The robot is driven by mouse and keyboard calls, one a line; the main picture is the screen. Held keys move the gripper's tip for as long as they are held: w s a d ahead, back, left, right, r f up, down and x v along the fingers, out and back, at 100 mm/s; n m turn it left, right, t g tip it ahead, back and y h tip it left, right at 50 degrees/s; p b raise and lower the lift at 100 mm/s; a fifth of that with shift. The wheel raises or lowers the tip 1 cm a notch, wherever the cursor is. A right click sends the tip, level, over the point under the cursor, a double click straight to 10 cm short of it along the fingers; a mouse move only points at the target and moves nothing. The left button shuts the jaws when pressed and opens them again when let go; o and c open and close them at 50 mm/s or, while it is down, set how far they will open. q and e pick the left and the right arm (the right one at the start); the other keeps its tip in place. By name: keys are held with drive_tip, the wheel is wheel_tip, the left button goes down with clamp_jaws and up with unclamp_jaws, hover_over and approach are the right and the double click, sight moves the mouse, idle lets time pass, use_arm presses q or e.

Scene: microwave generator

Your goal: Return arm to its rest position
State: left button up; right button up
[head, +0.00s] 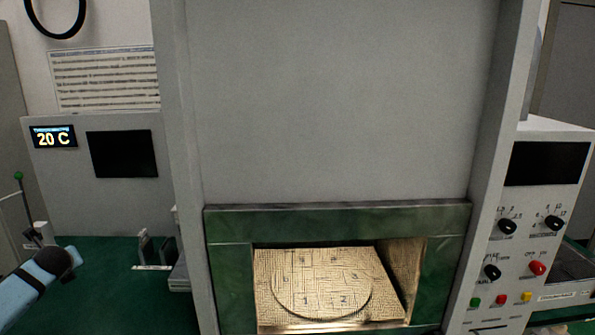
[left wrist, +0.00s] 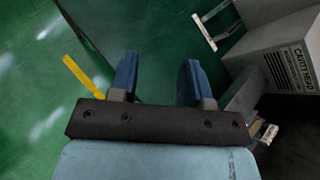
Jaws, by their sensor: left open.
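My left arm shows at the lower left of the head view as a light blue link with a dark end. In the left wrist view my left gripper (left wrist: 157,80) has two blue fingers spread apart with nothing between them. Behind and below the fingers is green floor or mat surface. My right arm and gripper do not show in either view.
A large grey cabinet (head: 340,100) with a green-framed opening (head: 235,285) stands ahead. A control panel (head: 520,240) is at right. A "20 C" display (head: 53,137) is at left.

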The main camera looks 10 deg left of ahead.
use_arm(q)
drive_tip(key=w+d+r+n+t+h, duration=0.25)
drive_tip(key=w+r+n+t, duration=0.45)
drive_tip(key=n, duration=0.9)
drive_tip(key=s+d+f+h, duration=0.2)
drive_tip(key=s+d+f, duration=0.2)
drive_tip(key=d+f, duration=0.5)
drive_tip(key=s+d+f+n+g+h, duration=0.1)
drive_tip(key=s+d+f+h, duration=0.1)
drive_tip(key=s+d+f, duration=0.45)
drive_tip(key=s+d+f+h, duration=0.1)
drive_tip(key=s+d+f, duration=0.2)
drive_tip(key=d+f, duration=0.7)
drive_tip(key=s+d+f+n+g+h, duration=0.1)
drive_tip(key=s+d+f+h, duration=0.1)
drive_tip(key=s+d, duration=0.9)
drive_tip(key=s+d+f+n+g+h, duration=0.1)
drive_tip(key=s+d+f, duration=0.3)
drive_tip(key=s+d, duration=0.6)
drive_tip(key=d+n+h, duration=0.1)
drive_tip(key=d, duration=0.3)
drive_tip(key=shift+s+d+f, duration=0.3)
drive_tip(key=shift+s+f, duration=0.1)
